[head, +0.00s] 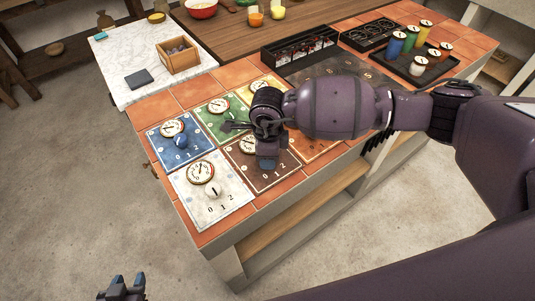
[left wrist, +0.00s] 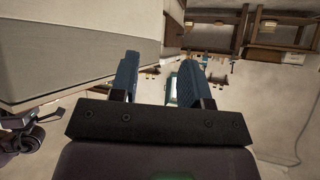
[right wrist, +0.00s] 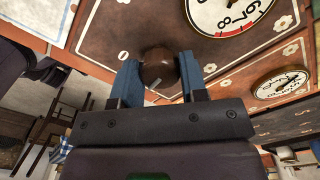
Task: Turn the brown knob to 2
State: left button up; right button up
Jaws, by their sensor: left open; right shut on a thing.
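The brown knob (right wrist: 158,68) sits on the brown panel (right wrist: 115,30) below a round white dial (right wrist: 228,12). My right gripper (right wrist: 155,82) is shut on the knob, one blue finger on each side, in the right wrist view. In the head view my right gripper (head: 268,160) comes down over the brown panel (head: 262,180) and hides the knob. The white pointer line on the knob shows near its lower edge in the right wrist view. My left gripper (head: 127,283) is open and empty, low over the floor; its spread fingers show in the left wrist view (left wrist: 160,85).
Blue (head: 180,140), green (head: 220,112) and white (head: 212,192) panels with dials surround the brown one on the tiled counter. A black tray (head: 418,68) with coloured jars stands at the back right. A wooden box (head: 178,56) stands on the marble top at the left.

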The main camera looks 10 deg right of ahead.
jog(key=n+b, duration=0.1)
jog(key=n, duration=0.3)
jog(key=shift+n+b, duration=0.4)
jog(key=shift+n, duration=1.3)
jog(key=o, duration=0.9)
notch_tip(320, 180, up, 11)
jog(key=shift+f+p, duration=0.1)
jog(key=shift+p, duration=0.5)
